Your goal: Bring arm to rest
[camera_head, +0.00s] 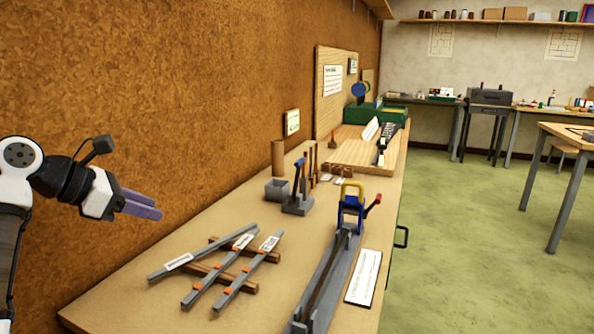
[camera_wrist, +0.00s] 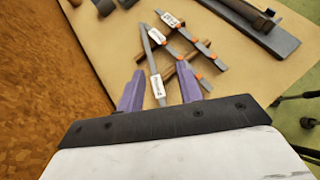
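My gripper (camera_head: 158,209) hangs in the air at the left, in front of the cork wall and above the near left end of the workbench (camera_head: 120,305). In the wrist view its two purple fingers (camera_wrist: 161,70) stand apart with nothing held between them. Grey lead strips with white labels lie below on wooden bars (camera_head: 238,284). One labelled strip (camera_wrist: 153,65) shows between the fingers in the wrist view, but it lies down on the bench.
A long grey channel (camera_head: 325,285) with a blue and yellow clamp (camera_head: 350,208) runs along the bench's right side. A grey lever tool (camera_head: 297,203) and grey box (camera_head: 277,190) stand farther back. The cork wall (camera_head: 150,90) is close on the left. Green floor lies right.

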